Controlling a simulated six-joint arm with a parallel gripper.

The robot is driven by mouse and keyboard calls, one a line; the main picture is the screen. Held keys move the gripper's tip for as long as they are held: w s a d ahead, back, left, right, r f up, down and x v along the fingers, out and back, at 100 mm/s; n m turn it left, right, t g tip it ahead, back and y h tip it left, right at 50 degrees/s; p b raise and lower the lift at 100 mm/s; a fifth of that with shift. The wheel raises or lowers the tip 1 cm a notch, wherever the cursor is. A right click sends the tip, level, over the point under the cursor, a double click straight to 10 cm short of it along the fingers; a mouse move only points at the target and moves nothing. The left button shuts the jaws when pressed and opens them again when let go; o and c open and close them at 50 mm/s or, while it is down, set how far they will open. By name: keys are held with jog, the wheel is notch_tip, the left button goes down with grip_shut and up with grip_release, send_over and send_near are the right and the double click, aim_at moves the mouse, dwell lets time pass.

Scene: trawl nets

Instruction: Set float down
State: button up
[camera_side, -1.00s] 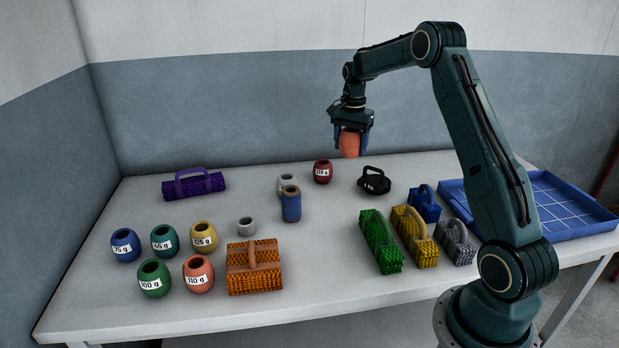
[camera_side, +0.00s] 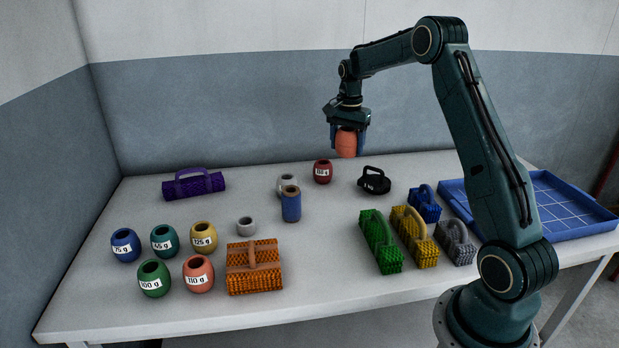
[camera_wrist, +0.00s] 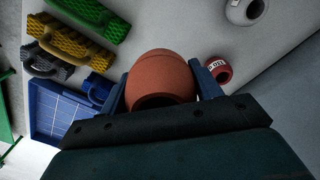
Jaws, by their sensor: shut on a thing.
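My gripper (camera_side: 347,139) is shut on an orange-red float (camera_side: 346,143), held well above the back of the table. In the wrist view the float (camera_wrist: 160,75) sits between the two blue fingers of my gripper (camera_wrist: 162,85), with its dark opening toward the palm. Other barrel-shaped floats stand on the table: blue (camera_side: 125,245), teal (camera_side: 164,240), yellow (camera_side: 203,237), green (camera_side: 154,278), salmon (camera_side: 198,274), a dark red one (camera_side: 323,172) and a pale grey one (camera_side: 288,184). No label shows on the held float.
Net bundles with handles lie about: purple (camera_side: 194,185), orange (camera_side: 255,270), green (camera_side: 381,243), yellow (camera_side: 415,238), grey (camera_side: 456,243) and blue (camera_side: 424,205). A blue spool (camera_side: 291,205), small grey ring (camera_side: 246,226), black handled weight (camera_side: 374,181) and blue tray (camera_side: 570,215) also stand there. The left-middle table is clear.

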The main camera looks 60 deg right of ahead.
jog(key=s+a+n, duration=0.2)
jog(key=s+a, duration=0.1)
jog(key=a, duration=1.5)
notch_tip(320, 180, down, 16)
jog(key=shift+r, duration=0.2)
jog(key=shift+f, duration=2.1)
jog(key=shift+f, duration=0.15)
jog(key=o, duration=1)
